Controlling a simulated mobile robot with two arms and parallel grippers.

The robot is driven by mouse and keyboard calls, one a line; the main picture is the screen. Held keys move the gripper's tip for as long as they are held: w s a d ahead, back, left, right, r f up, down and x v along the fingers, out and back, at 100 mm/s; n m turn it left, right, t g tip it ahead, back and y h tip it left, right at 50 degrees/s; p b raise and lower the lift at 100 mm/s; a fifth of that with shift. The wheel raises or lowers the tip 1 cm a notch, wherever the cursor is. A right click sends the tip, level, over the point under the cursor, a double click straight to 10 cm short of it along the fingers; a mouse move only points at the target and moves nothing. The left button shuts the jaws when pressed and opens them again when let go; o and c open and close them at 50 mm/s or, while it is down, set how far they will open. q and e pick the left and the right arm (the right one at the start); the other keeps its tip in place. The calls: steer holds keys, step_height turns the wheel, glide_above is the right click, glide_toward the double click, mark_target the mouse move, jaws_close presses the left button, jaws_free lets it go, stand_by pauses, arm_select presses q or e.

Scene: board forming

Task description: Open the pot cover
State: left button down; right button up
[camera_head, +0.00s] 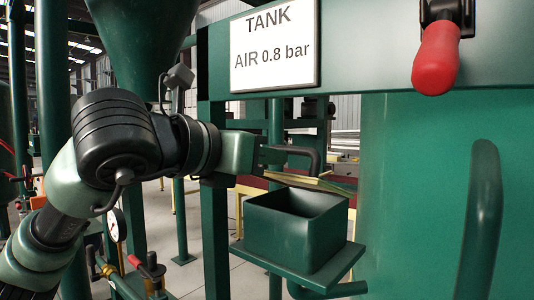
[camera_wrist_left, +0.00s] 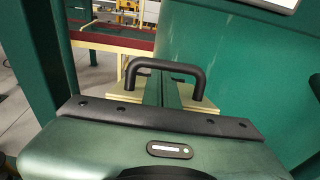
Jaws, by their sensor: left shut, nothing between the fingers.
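My left gripper (camera_head: 262,160) reaches in from the left above an open-topped green box (camera_head: 292,243). In the left wrist view the gripper's dark green fingers (camera_wrist_left: 165,92) are shut, with nothing between them. A black U-shaped handle (camera_wrist_left: 165,64) shows around the fingertips. The handle also shows in the head view (camera_head: 300,151), just right of the gripper. My right gripper is not in view.
The box stands on a green shelf plate (camera_head: 339,262). A green tank (camera_head: 410,190) fills the right side, with an upright green bar (camera_head: 482,220) in front. A red lever grip (camera_head: 435,60) hangs at top right, near a TANK sign (camera_head: 275,45). A green post (camera_head: 215,235) stands left of the box.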

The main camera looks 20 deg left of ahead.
mark_target(284, 147)
arm_select(q)
steer(key=w+r, duration=0.1)
steer(key=w+d+r, duration=0.1)
steer(key=r, duration=0.1)
steer(key=w+r, duration=0.1)
steer(key=shift+w+d+r, duration=0.25)
steer(key=shift+w+r, duration=0.15)
steer(key=shift+s+a, duration=0.1)
steer(key=shift+s, duration=0.05)
